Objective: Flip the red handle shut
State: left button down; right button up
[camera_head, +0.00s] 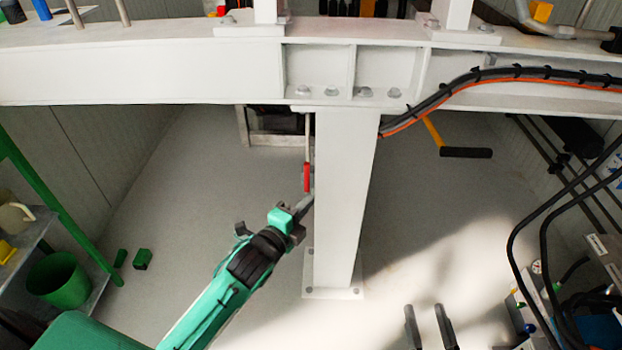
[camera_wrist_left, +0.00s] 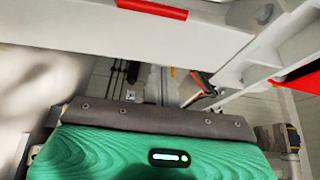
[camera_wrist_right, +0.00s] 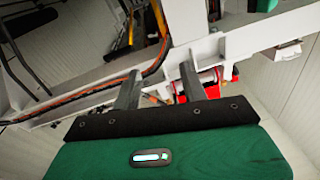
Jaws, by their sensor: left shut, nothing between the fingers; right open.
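The red handle (camera_head: 307,178) hangs upright on a thin rod, just left of the white post (camera_head: 345,200), in the head view. My left gripper (camera_head: 304,207) is shut and empty, its tips just below the red handle beside the post. I cannot tell whether they touch it. My right gripper (camera_head: 428,312) is open and empty at the bottom of the head view. Its two fingers also show apart in the right wrist view (camera_wrist_right: 158,82).
A white beam (camera_head: 140,72) crosses above the post. Black and orange cables (camera_head: 500,75) run along its right part. A yellow bar with a black grip (camera_head: 465,152) hangs right of the post. Black hoses (camera_head: 540,235) stand at the right, a green bucket (camera_head: 60,280) at the left.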

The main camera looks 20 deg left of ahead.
aim_at(307, 178)
pick_arm(q)
jog(key=b+x, duration=0.2)
jog(key=x, duration=0.7)
jog(key=shift+w+d, duration=0.1)
jog(key=shift+w, duration=0.15)
jog(key=a, duration=0.3)
jog(key=shift+s+a+f+b, duration=0.1)
jog(key=shift+s+a+b, duration=0.05)
jog(key=shift+s+b, duration=0.15)
jog(key=shift+a, duration=0.4)
pick_arm(e)
jog(key=d+r+t, duration=0.3)
jog(key=r+t, duration=0.5)
jog(key=r, duration=0.4)
jog(key=shift+s+d+y, duration=0.25)
jog(key=shift+d+y, duration=0.05)
jog(key=shift+d, duration=0.1)
